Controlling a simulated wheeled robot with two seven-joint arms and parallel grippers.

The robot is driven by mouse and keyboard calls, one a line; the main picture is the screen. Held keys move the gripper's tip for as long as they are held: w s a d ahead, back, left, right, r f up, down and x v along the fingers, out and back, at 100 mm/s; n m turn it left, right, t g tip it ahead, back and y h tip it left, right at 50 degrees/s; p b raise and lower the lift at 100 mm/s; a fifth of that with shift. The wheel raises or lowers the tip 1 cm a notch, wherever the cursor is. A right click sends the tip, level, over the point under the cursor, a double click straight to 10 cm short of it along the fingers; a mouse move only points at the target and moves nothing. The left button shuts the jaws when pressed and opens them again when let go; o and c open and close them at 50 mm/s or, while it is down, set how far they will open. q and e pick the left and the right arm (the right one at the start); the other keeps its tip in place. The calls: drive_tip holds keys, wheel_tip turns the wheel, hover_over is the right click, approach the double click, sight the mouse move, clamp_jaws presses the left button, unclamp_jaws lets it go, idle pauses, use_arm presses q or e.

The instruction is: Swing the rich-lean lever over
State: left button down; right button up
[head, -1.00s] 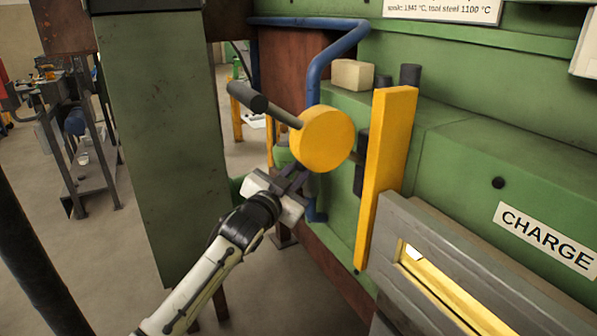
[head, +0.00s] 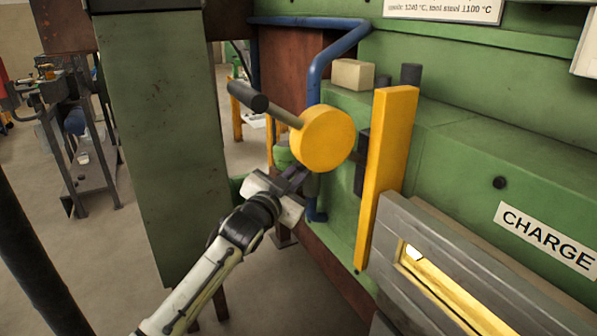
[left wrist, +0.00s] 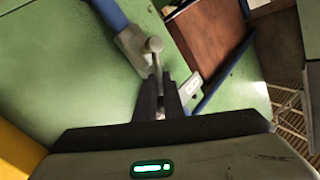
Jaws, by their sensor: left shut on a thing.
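The rich-lean lever (left wrist: 155,47) shows in the left wrist view as a small grey rod with a rounded end, in front of a grey fitting on a blue pipe. My left gripper (left wrist: 160,97) is shut on this lever, with its dark fingers on either side of the rod. In the head view my left gripper (head: 300,177) reaches in just below the yellow disc, beside the green furnace wall. The lever is hidden there by the disc and the fingers. A small white label (left wrist: 190,86) is beside the fingers, its text too small to read. My right gripper is not in view.
The yellow disc (head: 322,138) with a black-ended handle (head: 247,97) juts out just above my gripper. A yellow upright bar (head: 388,165) and the glowing furnace opening (head: 450,290) are to the right. A green post (head: 165,140) stands left. The blue pipe (head: 314,85) runs behind.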

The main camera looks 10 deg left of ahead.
use_arm(q)
drive_tip(key=shift+d+r, duration=0.2)
drive_tip(key=shift+r, duration=0.4)
drive_tip(key=shift+w+a+r+n, duration=0.15)
drive_tip(key=shift+r+n, duration=0.05)
drive_tip(key=shift+n, duration=0.1)
drive_tip(key=shift+w+a+g, duration=0.1)
drive_tip(key=shift+g, duration=0.3)
drive_tip(key=c, duration=1.9)
unclamp_jaws()
drive_tip(key=shift+o, duration=0.2)
drive_tip(key=shift+f, duration=0.15)
drive_tip(key=shift+a+f, duration=0.1)
drive_tip(key=shift+f, duration=0.15)
drive_tip(key=b+v, duration=0.1)
drive_tip(key=v, duration=0.9)
drive_tip(key=shift+r, duration=0.15)
